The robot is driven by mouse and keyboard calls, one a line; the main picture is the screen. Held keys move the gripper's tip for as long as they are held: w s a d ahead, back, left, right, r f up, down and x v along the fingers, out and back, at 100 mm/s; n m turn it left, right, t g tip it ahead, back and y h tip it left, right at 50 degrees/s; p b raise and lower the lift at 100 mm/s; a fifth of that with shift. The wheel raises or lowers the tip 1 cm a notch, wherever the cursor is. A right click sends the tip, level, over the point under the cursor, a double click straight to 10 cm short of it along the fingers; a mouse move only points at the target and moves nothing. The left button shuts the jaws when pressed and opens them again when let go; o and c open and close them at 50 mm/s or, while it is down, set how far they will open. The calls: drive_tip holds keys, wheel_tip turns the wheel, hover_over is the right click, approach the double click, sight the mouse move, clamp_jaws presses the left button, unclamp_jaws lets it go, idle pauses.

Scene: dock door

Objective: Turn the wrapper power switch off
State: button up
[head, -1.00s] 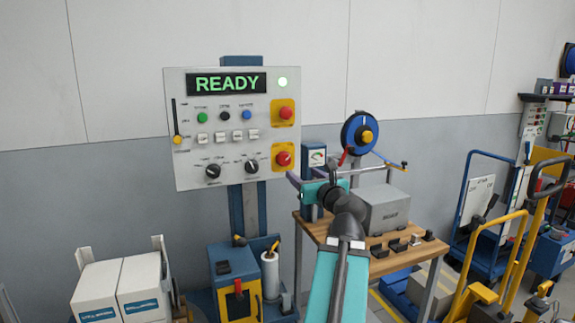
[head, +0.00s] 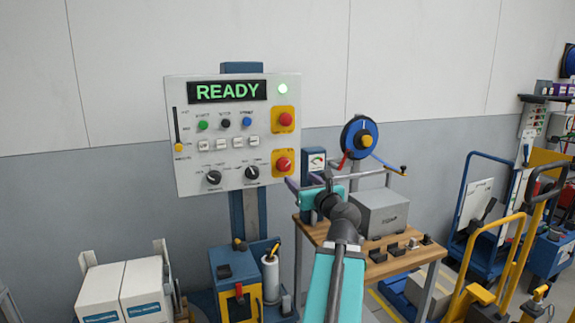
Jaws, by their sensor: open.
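The grey-white control panel (head: 243,157) stands on a blue post in the head view. My gripper (head: 301,184) is open and empty, just right of the panel's lower right corner. It is partly hidden by my wrist; its distance from the panel is unclear.
Red buttons, upper (head: 285,119) and lower (head: 283,163), sit on yellow plates at the panel's right. A slider (head: 178,130) is at its left. A wooden bench (head: 410,260) with a grey box (head: 380,214) and blue reel (head: 359,137) stands right. White boxes (head: 145,290) stand lower left.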

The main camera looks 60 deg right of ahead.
sight(286, 167)
drive_tip(key=shift+w+d+r+p, duration=0.15)
drive_tip(key=shift+w+d+p, duration=0.3)
drive_tip(key=shift+p, duration=1.4)
drive_tip(key=p+x, duration=0.1)
drive_tip(key=p, duration=0.2)
drive_tip(key=shift+w+d+p, duration=0.15)
drive_tip(key=shift+w+p, duration=0.2)
drive_tip(key=shift+w+d+p, duration=0.25)
drive_tip(key=shift+w+p, duration=0.15)
drive_tip(key=shift+p, duration=0.7)
drive_tip(key=shift+f+p+x, duration=0.2)
drive_tip(key=shift+p+x, duration=0.65)
drive_tip(key=shift+x, duration=3.4)
drive_tip(key=shift+s, duration=0.1)
